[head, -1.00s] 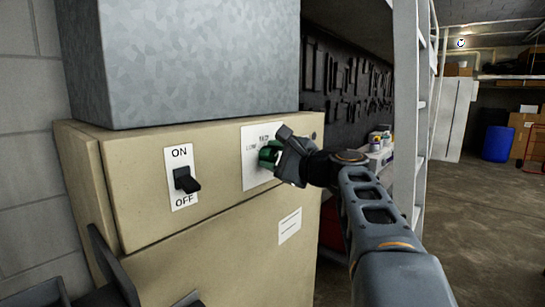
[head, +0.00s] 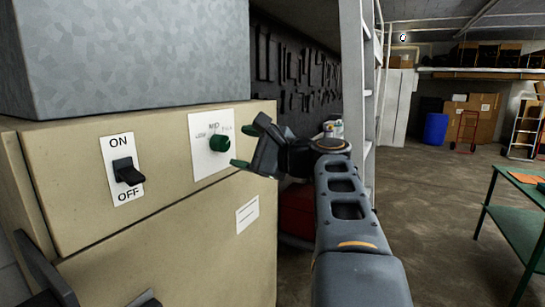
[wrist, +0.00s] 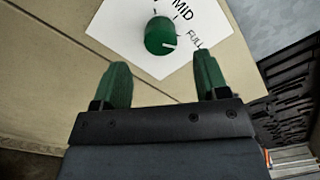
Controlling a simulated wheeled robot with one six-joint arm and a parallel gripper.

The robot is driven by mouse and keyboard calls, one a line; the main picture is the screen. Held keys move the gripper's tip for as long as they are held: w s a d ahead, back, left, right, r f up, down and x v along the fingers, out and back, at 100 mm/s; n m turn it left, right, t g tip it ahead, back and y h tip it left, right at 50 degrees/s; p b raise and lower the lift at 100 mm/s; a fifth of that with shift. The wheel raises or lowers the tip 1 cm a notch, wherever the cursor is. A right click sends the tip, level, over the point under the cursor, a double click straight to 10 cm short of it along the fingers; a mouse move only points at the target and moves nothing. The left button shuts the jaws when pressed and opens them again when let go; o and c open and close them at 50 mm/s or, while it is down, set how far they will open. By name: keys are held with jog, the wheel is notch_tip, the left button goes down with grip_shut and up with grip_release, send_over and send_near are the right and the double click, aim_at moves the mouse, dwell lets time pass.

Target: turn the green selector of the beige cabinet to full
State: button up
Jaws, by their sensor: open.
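The beige cabinet (head: 150,195) stands at the left in the head view. Its green selector (head: 219,143) sits on a white plate (head: 204,163) with LOW, MID and FULL labels. In the wrist view the selector (wrist: 160,36) shows a white line on its face, pointing right, towards the side of the FULL label (wrist: 195,40). Whether it sits exactly on the FULL mark I cannot tell. My gripper (head: 245,147) is open and empty, just right of the selector and apart from it. Its green fingertips (wrist: 163,85) show below the selector in the wrist view.
A black ON/OFF switch (head: 128,172) is left of the selector on the same face. A grey metal box (head: 130,55) rests on top of the cabinet. A ladder (head: 357,80) stands behind my arm. Open floor (head: 430,210) lies to the right, with a green table (head: 520,200) beyond.

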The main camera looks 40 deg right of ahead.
jog(key=v, duration=0.8)
jog(key=shift+b, duration=0.4)
jog(key=shift+a, duration=0.1)
